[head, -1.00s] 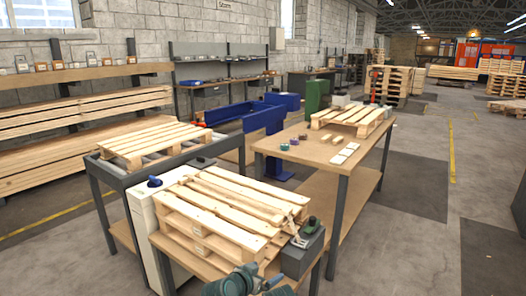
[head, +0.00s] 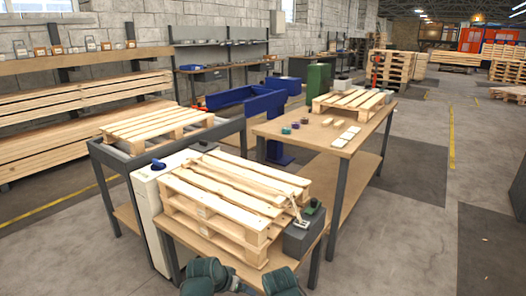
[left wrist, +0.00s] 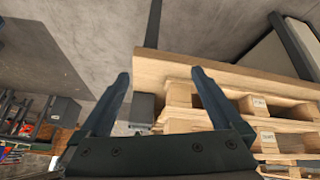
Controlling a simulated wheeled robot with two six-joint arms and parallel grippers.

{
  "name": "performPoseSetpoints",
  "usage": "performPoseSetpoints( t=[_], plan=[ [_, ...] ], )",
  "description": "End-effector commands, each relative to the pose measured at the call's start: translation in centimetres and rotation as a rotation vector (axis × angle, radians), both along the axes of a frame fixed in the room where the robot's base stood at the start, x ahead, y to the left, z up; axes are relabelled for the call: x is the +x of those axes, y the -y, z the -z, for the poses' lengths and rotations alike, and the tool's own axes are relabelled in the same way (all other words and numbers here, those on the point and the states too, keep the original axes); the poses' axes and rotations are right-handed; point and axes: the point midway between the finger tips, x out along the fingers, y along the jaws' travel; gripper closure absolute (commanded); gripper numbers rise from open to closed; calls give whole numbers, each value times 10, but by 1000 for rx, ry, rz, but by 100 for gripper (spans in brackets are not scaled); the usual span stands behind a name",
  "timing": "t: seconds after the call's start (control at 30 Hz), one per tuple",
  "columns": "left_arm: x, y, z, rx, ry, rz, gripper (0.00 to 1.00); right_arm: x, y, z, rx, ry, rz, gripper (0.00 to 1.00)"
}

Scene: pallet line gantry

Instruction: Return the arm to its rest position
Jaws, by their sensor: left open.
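My left gripper (left wrist: 160,78) shows in the left wrist view with its two dark fingers spread apart and nothing between them. Its fingers lie in front of the edge of a wooden bench top (left wrist: 148,62) and beside the stacked pallets (left wrist: 190,122), with no clear contact. In the head view only teal and dark links of my arm (head: 205,272) show at the bottom edge, in front of the bench with the pallet stack (head: 225,210). The left gripper cannot be made out there. My right gripper is in neither view.
A white cabinet (head: 145,215) stands left of the stack, and a grey box (head: 303,238) sits at its right. A roller table with a pallet (head: 150,125) is behind left. A long workbench (head: 300,135) stands behind right. Open floor (head: 410,220) lies at the right.

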Motion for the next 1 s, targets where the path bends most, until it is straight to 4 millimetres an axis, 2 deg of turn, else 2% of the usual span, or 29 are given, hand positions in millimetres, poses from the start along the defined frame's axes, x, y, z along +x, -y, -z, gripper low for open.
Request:
performPoseSetpoints(
  t=[0.2,0.47,1.0],
  plan=[
    [-32,-44,20,83,-209,-133,0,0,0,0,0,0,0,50],
    [-76,-96,31,197,-439,-331,0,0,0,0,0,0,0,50],
    [-119,-7,31,348,-478,-88,0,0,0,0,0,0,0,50]
  ],
)
